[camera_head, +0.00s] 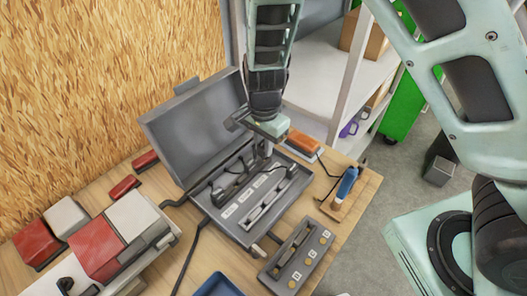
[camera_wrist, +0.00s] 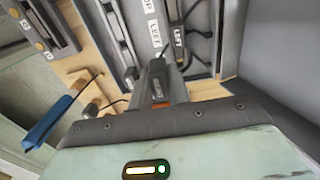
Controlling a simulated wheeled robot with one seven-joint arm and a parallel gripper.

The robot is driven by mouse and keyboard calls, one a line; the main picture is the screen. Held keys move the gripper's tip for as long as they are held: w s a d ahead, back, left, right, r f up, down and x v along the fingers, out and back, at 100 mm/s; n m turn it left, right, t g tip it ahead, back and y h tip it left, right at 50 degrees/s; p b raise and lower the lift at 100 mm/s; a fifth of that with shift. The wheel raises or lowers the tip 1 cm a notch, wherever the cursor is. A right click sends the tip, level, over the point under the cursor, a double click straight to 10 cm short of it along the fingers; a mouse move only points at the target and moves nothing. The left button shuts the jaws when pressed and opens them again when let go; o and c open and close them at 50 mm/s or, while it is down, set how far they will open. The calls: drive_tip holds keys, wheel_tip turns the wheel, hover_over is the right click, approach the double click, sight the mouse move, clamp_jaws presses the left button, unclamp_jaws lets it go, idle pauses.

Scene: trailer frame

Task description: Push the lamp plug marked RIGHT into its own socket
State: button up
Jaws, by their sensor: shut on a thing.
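An open grey case (camera_head: 178,128) stands on the bench, with dark plug-like parts and cables in its tray beside white labels (camera_head: 243,197). My gripper (camera_head: 263,150) points down over the tray's back part. It also shows in the wrist view (camera_wrist: 172,85), shut on a dark part that looks like a plug. Its marking is hidden or too small to read. A label reading LEFT (camera_wrist: 178,43) lies close by in the wrist view, with another label (camera_wrist: 154,33) beside it. A grey panel (camera_head: 277,268) with brass rounds and small labels lies in front of the case; its sockets cannot be told apart.
A blue-handled tool (camera_head: 346,184) lies right of the case, and an orange block (camera_head: 302,142) lies behind it. Red-and-grey blocks (camera_head: 100,245) fill the bench's left side. A dark cable (camera_head: 190,255) runs along the bench's front. The raised lid stands close behind my gripper.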

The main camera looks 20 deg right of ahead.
drive_tip(key=w, duration=0.1)
drive_tip(key=w+d, duration=0.1)
drive_tip(key=w, duration=0.3)
drive_tip(key=shift+d+f, duration=0.3)
drive_tip(key=shift+f, duration=0.05)
drive_tip(key=shift+f, duration=0.1)
drive_tip(key=shift+f+b, duration=0.95)
drive_tip(key=shift+f, duration=0.75)
drive_tip(key=shift+f, duration=0.45)
drive_tip(key=shift+f, duration=0.1)
drive_tip(key=shift+f+b, duration=0.45)
drive_tip(key=shift+f, duration=0.15)
